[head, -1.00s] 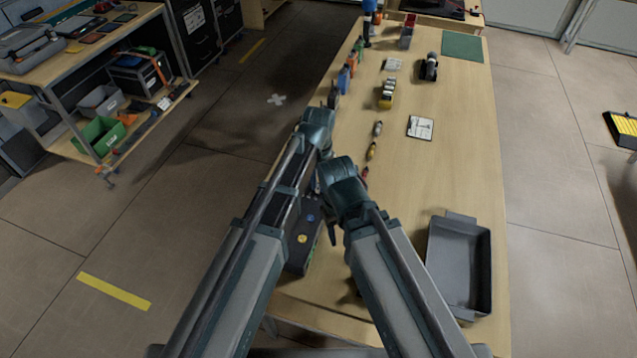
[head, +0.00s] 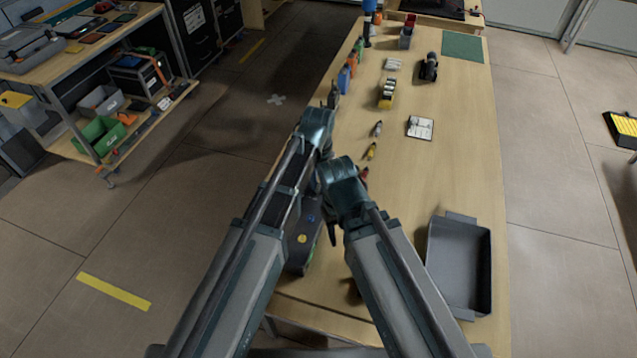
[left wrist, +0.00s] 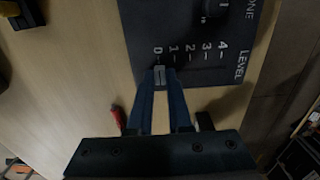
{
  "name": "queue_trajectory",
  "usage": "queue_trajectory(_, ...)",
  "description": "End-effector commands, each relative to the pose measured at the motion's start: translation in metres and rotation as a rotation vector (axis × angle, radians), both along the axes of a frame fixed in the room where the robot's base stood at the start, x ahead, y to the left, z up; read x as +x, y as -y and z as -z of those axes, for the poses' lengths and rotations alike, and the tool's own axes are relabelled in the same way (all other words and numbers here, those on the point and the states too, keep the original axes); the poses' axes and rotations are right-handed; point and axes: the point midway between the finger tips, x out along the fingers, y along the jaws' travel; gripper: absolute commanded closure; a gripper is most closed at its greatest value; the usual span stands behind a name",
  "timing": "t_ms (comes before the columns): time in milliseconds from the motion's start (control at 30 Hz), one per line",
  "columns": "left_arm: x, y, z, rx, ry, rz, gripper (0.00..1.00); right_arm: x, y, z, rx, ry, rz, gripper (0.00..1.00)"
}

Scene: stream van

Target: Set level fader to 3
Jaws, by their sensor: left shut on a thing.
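The level fader's small grey cap (left wrist: 159,76) sits at the 0 end of its scale on a dark panel (left wrist: 140,30). The panel is marked 0 to 4 and LEVEL in the left wrist view. My left gripper (left wrist: 161,84) is shut on the cap, with a fingertip on either side. In the head view, a dark box (head: 302,255) with yellow and blue buttons shows between my arms, partly covered by the left one. The left fingertips and the fader are hidden there. My right gripper (head: 333,237) hangs close beside the box, mostly hidden behind its own wrist.
A grey tray (head: 460,265) stands at the table's near right. Several small plugs, a white card (head: 420,128) and a yellow-black item (head: 386,94) lie farther along. The table's right middle is clear. A red piece (left wrist: 118,117) lies near the left fingers.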

Motion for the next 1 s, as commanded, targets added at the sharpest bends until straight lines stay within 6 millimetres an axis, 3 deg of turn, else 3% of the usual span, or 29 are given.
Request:
queue_trajectory(167, 0.001, -0.004, 0.000, 0.000, 0.000, -0.002, 1.00, 0.000, 0.000, 0.000, 0.000, 0.000, 0.000, 0.50)
queue_trajectory(500, 0.018, -0.055, 0.000, 0.000, 0.000, -0.002, 1.00, 0.000, 0.000, 0.000, 0.000, 0.000, 0.000, 0.50)
queue_trajectory(833, 0.019, -0.057, 0.000, 0.000, 0.000, 0.000, 1.00, 0.000, 0.000, 0.000, 0.000, 0.000, 0.000, 0.50)
queue_trajectory(867, 0.019, -0.057, 0.000, 0.000, 0.000, 0.000, 0.77, 0.000, 0.000, 0.000, 0.000, 0.000, 0.000, 0.50)
queue_trajectory(1000, 0.019, -0.057, 0.000, 0.000, 0.000, 0.000, 0.53, 0.000, 0.000, 0.000, 0.000, 0.000, 0.000, 0.50)
